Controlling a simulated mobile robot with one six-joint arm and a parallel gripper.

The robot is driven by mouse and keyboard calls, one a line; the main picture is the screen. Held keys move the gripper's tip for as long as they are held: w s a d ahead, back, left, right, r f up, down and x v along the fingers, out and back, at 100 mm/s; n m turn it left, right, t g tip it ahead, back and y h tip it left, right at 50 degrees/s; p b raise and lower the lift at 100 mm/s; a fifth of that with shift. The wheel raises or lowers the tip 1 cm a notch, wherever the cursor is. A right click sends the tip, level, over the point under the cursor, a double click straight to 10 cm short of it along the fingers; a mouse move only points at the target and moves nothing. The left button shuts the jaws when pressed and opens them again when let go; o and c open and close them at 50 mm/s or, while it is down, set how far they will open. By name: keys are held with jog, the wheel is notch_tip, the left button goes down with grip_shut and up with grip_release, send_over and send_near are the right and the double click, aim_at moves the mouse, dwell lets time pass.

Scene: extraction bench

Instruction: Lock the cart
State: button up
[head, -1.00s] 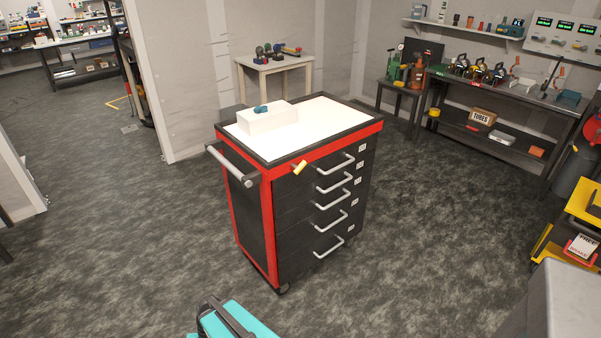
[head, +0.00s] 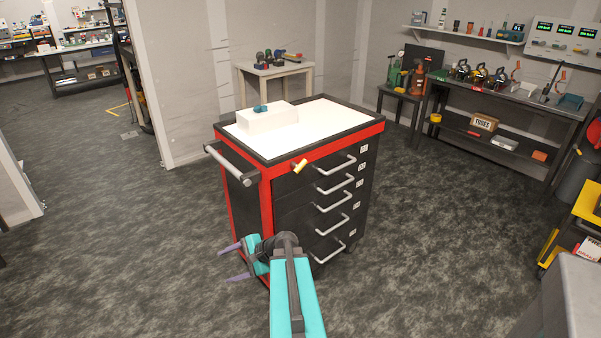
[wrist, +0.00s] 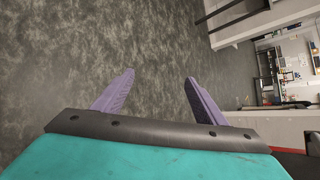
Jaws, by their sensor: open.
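The cart (head: 265,210) is a red and black drawer cabinet with a white top, standing in the middle of the head view. Several grey bar handles are on its drawer front. A yellow lock handle (head: 299,166) sits at the upper left of that front, tilted. A grey push bar (head: 230,165) is on the cart's left side. My gripper (head: 229,262) is open and empty, with purple fingers pointing left in front of the cart's lower left corner. In the wrist view my gripper (wrist: 157,88) has its fingers apart, over bare floor; the lock handle is not seen there.
A white box (head: 268,119) with a small teal item (head: 260,108) lies on the cart top. A small table (head: 274,70) stands behind, a workbench (head: 500,97) at the back right. A yellow shelf cart (head: 572,228) is at right. Floor left of the cart is clear.

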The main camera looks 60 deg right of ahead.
jog(key=s+d+r+m+t+h+b, duration=0.1)
jog(key=s+d+r+m+t+h, duration=0.15)
jog(key=d+r, duration=0.4)
jog(key=s+d+r+m+t+h+b, duration=0.1)
jog(key=s+d+r+m+t, duration=0.15)
jog(key=d, duration=0.75)
jog(key=m+t+h+b, duration=0.2)
jog(key=m+h+b, duration=0.1)
jog(key=m+h, duration=0.35)
send_near(302, 167)
jog(key=v, duration=0.2)
jog(key=shift+s, duration=0.35)
jog(key=shift+d+f, duration=0.1)
jog(key=p+x, duration=0.1)
jog(key=x, duration=1.2)
jog(key=shift+w, duration=0.4)
jog(key=c, duration=1.1)
jog(key=shift+o, duration=0.2)
